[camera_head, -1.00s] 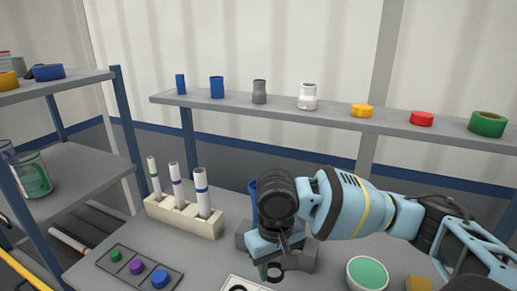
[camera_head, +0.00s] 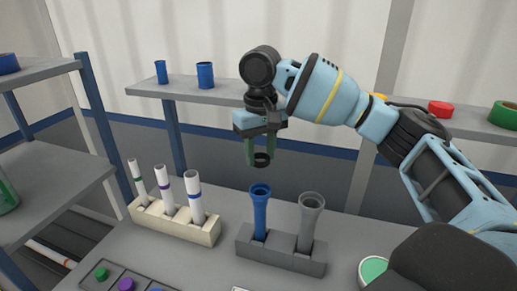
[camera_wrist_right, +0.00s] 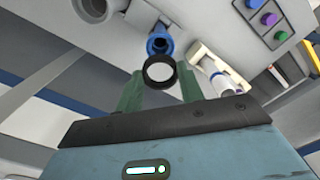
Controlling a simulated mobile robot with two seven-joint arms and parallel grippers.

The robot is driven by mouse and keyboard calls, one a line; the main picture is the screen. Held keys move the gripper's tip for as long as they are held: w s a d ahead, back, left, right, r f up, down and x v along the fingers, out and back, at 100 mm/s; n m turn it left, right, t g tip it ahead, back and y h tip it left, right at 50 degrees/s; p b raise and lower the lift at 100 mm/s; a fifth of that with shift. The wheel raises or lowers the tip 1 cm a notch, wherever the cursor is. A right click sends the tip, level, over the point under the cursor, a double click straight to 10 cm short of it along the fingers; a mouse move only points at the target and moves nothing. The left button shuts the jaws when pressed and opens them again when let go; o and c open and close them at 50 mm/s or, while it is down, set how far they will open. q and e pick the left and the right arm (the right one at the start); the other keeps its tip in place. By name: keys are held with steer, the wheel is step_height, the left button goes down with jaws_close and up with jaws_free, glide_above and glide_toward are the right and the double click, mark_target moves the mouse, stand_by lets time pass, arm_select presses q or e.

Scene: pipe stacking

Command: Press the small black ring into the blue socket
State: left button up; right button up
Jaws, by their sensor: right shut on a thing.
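My right gripper (camera_head: 260,158) is shut on the small black ring (camera_head: 262,160), holding it between green fingertips in the air. The blue socket (camera_head: 260,191) is the flared top of an upright blue pipe in a grey holder (camera_head: 278,255). The ring is above this socket and apart from it in the head view. In the right wrist view the ring (camera_wrist_right: 159,72) sits between the fingers, with the blue socket (camera_wrist_right: 158,42) beyond it, slightly offset. My left gripper is not in view.
A grey pipe (camera_head: 309,218) stands beside the blue one. A cream rack (camera_head: 178,226) with white pipes is at left. A dark tray (camera_head: 115,280) with coloured caps and a green-topped container (camera_head: 373,269) are in front. A shelf (camera_head: 225,97) with fittings runs behind.

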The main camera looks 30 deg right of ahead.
steer(key=shift+f, duration=3.6)
steer(key=shift+f, duration=0.25)
steer(key=o, duration=1.4)
steer(key=shift+r, duration=0.15)
step_height(320, 180, up, 7)
jaws_close()
